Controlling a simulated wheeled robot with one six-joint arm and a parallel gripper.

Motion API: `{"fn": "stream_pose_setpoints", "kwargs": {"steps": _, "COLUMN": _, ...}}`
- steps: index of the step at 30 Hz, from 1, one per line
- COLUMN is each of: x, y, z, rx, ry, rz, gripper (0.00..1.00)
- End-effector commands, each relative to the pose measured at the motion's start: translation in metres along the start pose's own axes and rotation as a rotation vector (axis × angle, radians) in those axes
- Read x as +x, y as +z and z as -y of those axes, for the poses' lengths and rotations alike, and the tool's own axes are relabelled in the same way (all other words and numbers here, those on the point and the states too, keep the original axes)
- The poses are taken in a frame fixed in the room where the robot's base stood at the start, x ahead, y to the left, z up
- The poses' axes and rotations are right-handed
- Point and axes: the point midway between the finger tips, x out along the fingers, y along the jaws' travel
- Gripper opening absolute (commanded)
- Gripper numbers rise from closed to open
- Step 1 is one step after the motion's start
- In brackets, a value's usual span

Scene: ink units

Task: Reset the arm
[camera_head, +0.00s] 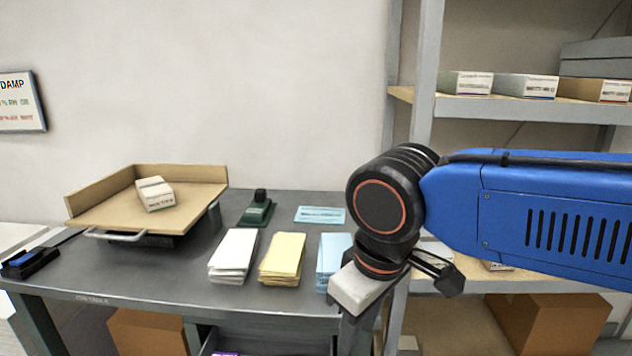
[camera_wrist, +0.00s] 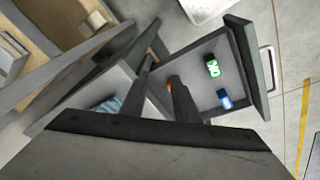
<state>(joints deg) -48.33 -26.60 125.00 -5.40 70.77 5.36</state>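My blue arm (camera_head: 545,205) reaches in from the right in the head view, bent at a black wrist joint. My gripper (camera_head: 357,343) points down at the front right of the grey desk (camera_head: 130,270). In the wrist view, the two dark fingers of my gripper (camera_wrist: 162,72) stand apart with a gap between them. I see nothing held there. The fingertips are partly cut off or hard to make out in the head view.
An open drawer (camera_wrist: 267,45) holds a green item (camera_wrist: 212,66) and a blue item (camera_wrist: 224,98) below the desk. Paper stacks (camera_head: 282,260), a stamp (camera_head: 257,210) and a tan tray (camera_head: 100,212) stand on the desk. Shelves (camera_head: 480,107) with boxes rise at right, behind my arm.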

Motion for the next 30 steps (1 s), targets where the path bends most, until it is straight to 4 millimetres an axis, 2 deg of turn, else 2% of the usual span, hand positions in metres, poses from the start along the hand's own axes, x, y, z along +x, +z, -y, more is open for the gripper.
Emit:
{"fn": "stream_pose_setpoints", "kwargs": {"steps": 1, "x": 0.004, "y": 0.007, "z": -0.012, "rx": 0.037, "ry": 0.004, "rz": -0.006, "gripper": 0.28}}
{"fn": "stream_pose_setpoints", "kwargs": {"steps": 6, "x": 0.014, "y": 0.028, "z": -0.044, "rx": 0.147, "ry": 0.014, "rz": -0.031, "gripper": 0.28}}
{"fn": "stream_pose_setpoints", "kwargs": {"steps": 15, "x": 0.033, "y": 0.072, "z": -0.091, "rx": 0.339, "ry": 0.046, "rz": -0.075, "gripper": 0.28}}
{"fn": "stream_pose_setpoints", "kwargs": {"steps": 24, "x": 0.052, "y": 0.122, "z": -0.125, "rx": 0.532, "ry": 0.092, "rz": -0.122, "gripper": 0.28}}
{"fn": "stream_pose_setpoints", "kwargs": {"steps": 30, "x": 0.064, "y": 0.154, "z": -0.139, "rx": 0.653, "ry": 0.128, "rz": -0.153, "gripper": 0.28}}
